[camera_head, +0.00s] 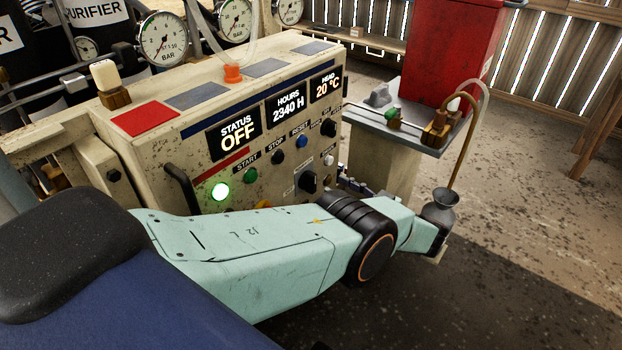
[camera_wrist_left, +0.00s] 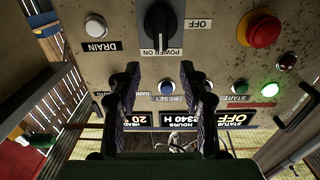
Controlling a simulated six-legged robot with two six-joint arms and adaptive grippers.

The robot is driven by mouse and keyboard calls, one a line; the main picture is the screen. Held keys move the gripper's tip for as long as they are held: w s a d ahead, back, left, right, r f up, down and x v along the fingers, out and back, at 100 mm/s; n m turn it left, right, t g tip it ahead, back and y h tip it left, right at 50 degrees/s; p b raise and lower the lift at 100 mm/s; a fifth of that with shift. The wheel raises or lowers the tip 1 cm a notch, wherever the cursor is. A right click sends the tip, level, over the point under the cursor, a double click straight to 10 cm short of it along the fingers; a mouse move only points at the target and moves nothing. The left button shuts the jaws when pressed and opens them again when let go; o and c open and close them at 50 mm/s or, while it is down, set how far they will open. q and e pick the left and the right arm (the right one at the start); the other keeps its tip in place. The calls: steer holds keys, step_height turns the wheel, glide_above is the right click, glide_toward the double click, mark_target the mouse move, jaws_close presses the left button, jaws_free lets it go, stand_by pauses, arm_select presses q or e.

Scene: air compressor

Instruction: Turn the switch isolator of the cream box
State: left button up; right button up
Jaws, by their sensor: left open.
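The cream box (camera_head: 150,150) stands at left centre in the head view, and its front panel (camera_wrist_left: 220,60) fills much of the left wrist view, upside down. The switch isolator (camera_head: 308,182) is a black rotary knob low on that panel. In the left wrist view the isolator (camera_wrist_left: 160,28) sits between POWER ON and OFF labels. My left gripper (camera_wrist_left: 158,75) is open and empty, its two dark fingers apart in front of the panel, with the knob beyond the tips. In the head view my mint arm hides most of this gripper (camera_head: 354,184). My right gripper is not in view.
A red emergency button (camera_wrist_left: 264,28), a white drain button (camera_wrist_left: 95,27) and a blue reset button (camera_wrist_left: 166,88) surround the isolator. A black handle (camera_head: 181,189) juts from the panel. A grey shelf (camera_head: 400,135) with fittings stands right of the box. Open floor lies at right.

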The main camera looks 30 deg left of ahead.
mark_target(315, 176)
arm_select(q)
steer(key=shift+w+a+f, duration=0.1)
steer(key=shift+w+a, duration=0.05)
steer(key=shift+a, duration=1.75)
steer(key=shift+w+a, duration=0.1)
steer(key=shift+a, duration=1.75)
steer(key=shift+c, duration=0.5)
jaws_close()
